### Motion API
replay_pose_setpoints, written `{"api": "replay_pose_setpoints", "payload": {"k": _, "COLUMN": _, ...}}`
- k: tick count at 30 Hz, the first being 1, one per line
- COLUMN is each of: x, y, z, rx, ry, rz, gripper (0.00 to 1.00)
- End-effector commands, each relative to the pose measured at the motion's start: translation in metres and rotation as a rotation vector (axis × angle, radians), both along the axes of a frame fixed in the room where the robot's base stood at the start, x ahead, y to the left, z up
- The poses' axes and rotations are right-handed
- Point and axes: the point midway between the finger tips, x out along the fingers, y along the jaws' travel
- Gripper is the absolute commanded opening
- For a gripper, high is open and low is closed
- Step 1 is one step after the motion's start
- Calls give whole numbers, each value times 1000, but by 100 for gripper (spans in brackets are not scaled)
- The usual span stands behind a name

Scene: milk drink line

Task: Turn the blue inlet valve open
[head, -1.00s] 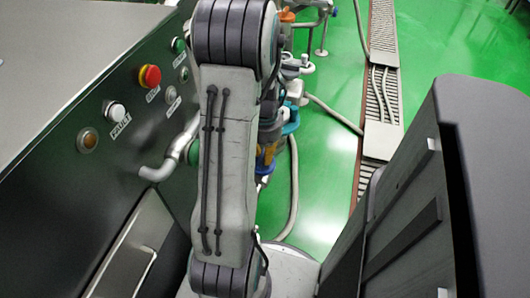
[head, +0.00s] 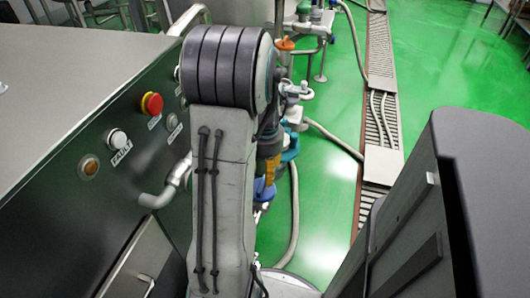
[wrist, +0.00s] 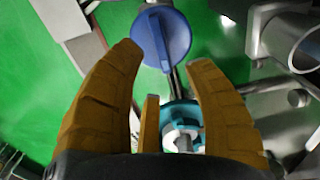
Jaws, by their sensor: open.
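The blue inlet valve (wrist: 161,38) shows as a round blue handle with a raised bar across it, at the top middle of the wrist view. In the head view a blue rounded part (head: 263,190), likely the same handle, shows just right of my arm, partly hidden. My gripper (wrist: 165,56) has its orange-brown fingers spread, with the handle just beyond and between the fingertips. I see no clear contact. In the head view only a bit of orange finger shows, as my arm hides the rest.
A teal fitting with a white nut (wrist: 182,138) lies below the handle, between the fingers. A metal pipe (wrist: 300,38) stands at the right in the wrist view. A control panel with a red button (head: 152,103) is at the left. Hoses and a floor drain (head: 376,120) lie right.

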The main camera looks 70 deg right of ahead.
Motion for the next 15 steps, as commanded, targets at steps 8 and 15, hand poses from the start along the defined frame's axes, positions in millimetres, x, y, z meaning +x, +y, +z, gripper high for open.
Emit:
{"api": "replay_pose_setpoints", "payload": {"k": 8, "x": 0, "y": 0, "z": 46, "rx": -4, "ry": 0, "rz": 0, "gripper": 46}}
{"api": "replay_pose_setpoints", "payload": {"k": 15, "x": 0, "y": 0, "z": 68, "rx": -1, "ry": 0, "rz": 0, "gripper": 46}}
